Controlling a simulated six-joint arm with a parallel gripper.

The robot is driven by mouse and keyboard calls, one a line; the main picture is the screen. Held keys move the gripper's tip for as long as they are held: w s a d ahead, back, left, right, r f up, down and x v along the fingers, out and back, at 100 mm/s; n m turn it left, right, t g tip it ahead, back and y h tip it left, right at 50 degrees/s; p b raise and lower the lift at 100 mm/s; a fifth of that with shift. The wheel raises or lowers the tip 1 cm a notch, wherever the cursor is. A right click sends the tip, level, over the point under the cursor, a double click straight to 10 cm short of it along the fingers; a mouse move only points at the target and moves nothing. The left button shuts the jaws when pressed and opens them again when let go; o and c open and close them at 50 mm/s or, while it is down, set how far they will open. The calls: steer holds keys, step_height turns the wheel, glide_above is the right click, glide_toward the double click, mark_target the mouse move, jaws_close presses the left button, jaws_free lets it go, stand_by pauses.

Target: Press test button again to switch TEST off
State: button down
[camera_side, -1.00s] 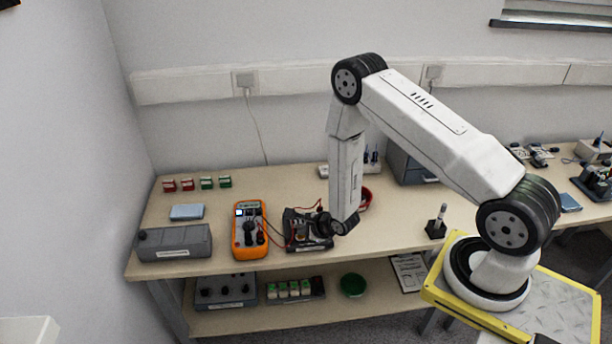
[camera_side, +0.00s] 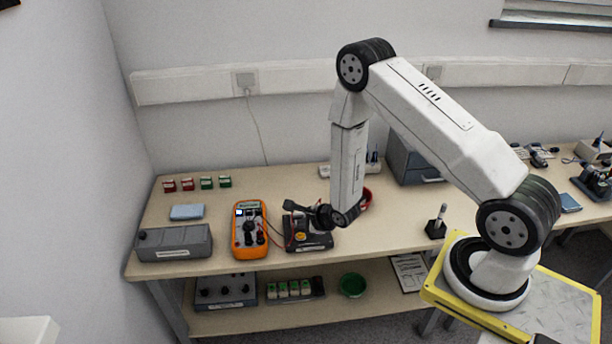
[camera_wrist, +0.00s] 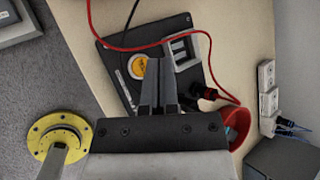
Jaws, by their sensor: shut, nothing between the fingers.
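A black test box (camera_side: 319,241) lies on the bench below my wrist. It also shows in the wrist view (camera_wrist: 172,27). A round orange-yellow button (camera_wrist: 138,67) is on its top, just left of my fingertips in the wrist view. The button also shows small in the side view (camera_side: 300,237). My gripper (camera_side: 288,205) is shut and empty, above the box and apart from it in the side view. Its fingers also show in the wrist view (camera_wrist: 159,62), covering part of the box top. I cannot tell whether TEST is lit.
An orange multimeter (camera_side: 250,253) stands left of the box, with red and black leads running between them. A red bowl (camera_side: 367,196) is close behind my wrist. A grey case (camera_side: 175,242) is at the bench's left. A pen holder (camera_side: 436,229) stands at the right.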

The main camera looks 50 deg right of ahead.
steer(key=shift+r, duration=2.05)
steer(key=shift+r, duration=0.1)
steer(key=r+n, duration=0.1)
step_height(320, 180, up, 9)
steer(key=n+g, duration=0.3)
steer(key=n, duration=1)
glide_above(303, 237)
steer(key=s+a, duration=0.3)
steer(key=s, duration=0.1)
steer(key=s+a+r+n+g, duration=0.3)
steer(key=s+r+n, duration=0.4)
steer(key=s+n, duration=0.3)
steer(key=shift+s+a+r+n+g, duration=0.3)
steer(key=shift+a+r+n, duration=0.1)
steer(key=shift+n, duration=1.4)
